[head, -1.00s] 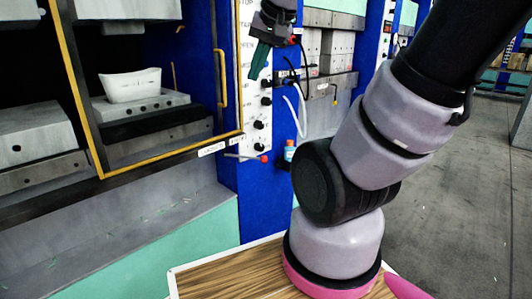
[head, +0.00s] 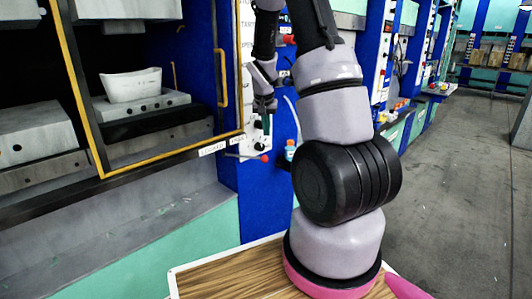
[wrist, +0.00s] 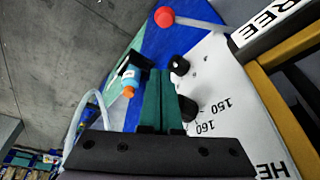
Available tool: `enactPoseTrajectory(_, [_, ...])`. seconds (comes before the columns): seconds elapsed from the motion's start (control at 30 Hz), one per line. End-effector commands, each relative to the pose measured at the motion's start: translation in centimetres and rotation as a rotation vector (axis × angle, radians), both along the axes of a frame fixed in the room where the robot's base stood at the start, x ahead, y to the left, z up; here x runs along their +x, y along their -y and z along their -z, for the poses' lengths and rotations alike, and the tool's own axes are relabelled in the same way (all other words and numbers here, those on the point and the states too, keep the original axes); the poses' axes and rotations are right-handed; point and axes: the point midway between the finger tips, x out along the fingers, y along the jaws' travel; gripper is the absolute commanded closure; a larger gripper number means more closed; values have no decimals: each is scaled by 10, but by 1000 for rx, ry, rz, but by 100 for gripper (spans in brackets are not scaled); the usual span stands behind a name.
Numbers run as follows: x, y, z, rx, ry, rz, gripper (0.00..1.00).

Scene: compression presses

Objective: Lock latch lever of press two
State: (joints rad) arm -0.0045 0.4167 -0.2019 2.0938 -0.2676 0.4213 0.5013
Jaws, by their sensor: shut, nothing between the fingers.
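The latch lever (head: 247,156) is a thin grey rod with a red ball end, sticking out to the right low on the press frame, beside the white labels (head: 212,148). In the wrist view the lever (wrist: 200,22) and its red ball lie at the top, beyond my fingertips, beside a label reading FREE (wrist: 268,22). My gripper (head: 263,120) points down in front of the control panel, above the lever and apart from it. In the wrist view my gripper (wrist: 160,72) has its green fingers together and empty. My wrist covers part of the panel in the head view.
Black knobs (wrist: 179,65) on the white panel lie close to my fingers. The yellow-framed press opening (head: 222,80) is left of my gripper.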

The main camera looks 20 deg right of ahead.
Motion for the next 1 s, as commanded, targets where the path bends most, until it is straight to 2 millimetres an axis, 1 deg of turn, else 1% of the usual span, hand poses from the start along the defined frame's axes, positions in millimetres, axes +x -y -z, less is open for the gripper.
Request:
enactPoseTrajectory(0.23, [0, 0, 0, 1, 1, 0, 100])
enactPoseTrajectory(0.37, [1, 1, 5, 0, 0, 0, 100])
enactPoseTrajectory(0.47, [4, 3, 17, 0, -3, 1, 100])
enactPoseTrajectory(0.57, [8, 7, 35, 0, -4, -1, 100])
enactPoseTrajectory(0.8, [21, 16, 85, 1, -3, -1, 100])
enactPoseTrajectory(0.87, [24, 18, 96, 1, -3, -2, 100])
enactPoseTrajectory(1.0, [8, 5, 90, 1, 1, -3, 100])
